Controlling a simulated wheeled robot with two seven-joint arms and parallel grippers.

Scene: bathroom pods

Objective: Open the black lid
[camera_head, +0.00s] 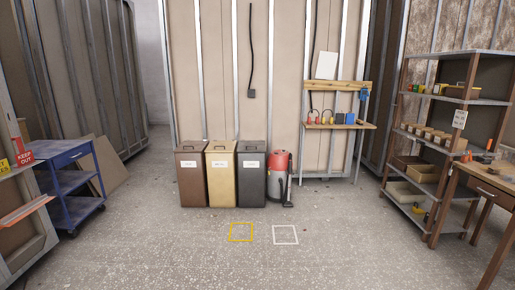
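Three tall bins stand side by side against the back wall: a brown bin (190,178), a tan bin (220,178) and a dark grey to black bin (252,180) on the right. Each has a white label on its front. The black lid (252,146) lies on top of the dark bin, looks closed, and has a small handle on it. The bins are some distance ahead across the floor. Neither of my grippers shows in this view.
A red and black vacuum cleaner (279,178) stands right beside the dark bin. Yellow (241,240) and white (285,243) square outlines mark the floor in front. A blue cart (70,185) stands left; shelves (445,101) and a wooden table (480,189) stand right. The middle floor is clear.

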